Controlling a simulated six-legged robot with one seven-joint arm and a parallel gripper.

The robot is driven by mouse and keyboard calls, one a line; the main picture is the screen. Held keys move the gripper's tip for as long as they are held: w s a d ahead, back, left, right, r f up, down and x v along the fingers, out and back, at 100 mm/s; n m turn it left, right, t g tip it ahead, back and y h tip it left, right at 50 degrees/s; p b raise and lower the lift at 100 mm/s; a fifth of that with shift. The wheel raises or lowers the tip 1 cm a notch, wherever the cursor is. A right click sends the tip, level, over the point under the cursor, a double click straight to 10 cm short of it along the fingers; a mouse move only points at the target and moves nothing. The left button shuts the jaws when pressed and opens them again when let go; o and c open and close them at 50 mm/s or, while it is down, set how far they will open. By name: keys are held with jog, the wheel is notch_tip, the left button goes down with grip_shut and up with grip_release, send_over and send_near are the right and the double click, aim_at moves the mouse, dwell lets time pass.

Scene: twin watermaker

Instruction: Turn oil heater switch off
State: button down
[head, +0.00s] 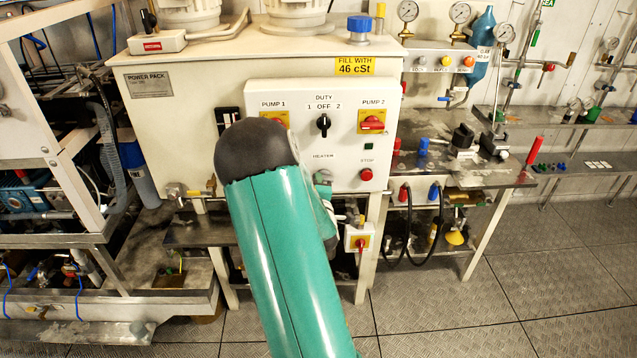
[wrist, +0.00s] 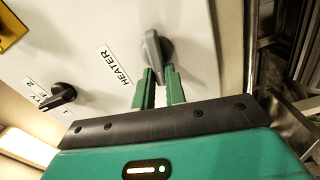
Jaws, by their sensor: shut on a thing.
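The heater switch (wrist: 153,46) is a dark grey rotary knob with a raised bar handle. It sits beside the HEATER label (wrist: 114,65) on the pale panel in the wrist view. My gripper (wrist: 160,72) has its two green fingers closed on the lower end of the handle. In the head view the HEATER label (head: 323,156) shows below the DUTY switch, but my green arm hides the heater switch and most of my gripper. I cannot read the switch's position marks.
The panel also carries the black DUTY switch (head: 323,123), the red-and-yellow PUMP 2 switch (head: 372,121) and a red STOP button (head: 366,174). A small box with a red switch (head: 359,239) hangs below. The floor at the right (head: 450,310) is clear.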

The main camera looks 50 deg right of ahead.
jog(key=shift+f+n, duration=0.1)
jog(key=shift+n, duration=0.9)
jog(key=shift+d, duration=0.1)
jog(key=c, duration=1.5)
grip_release()
jog(key=shift+o, duration=0.3)
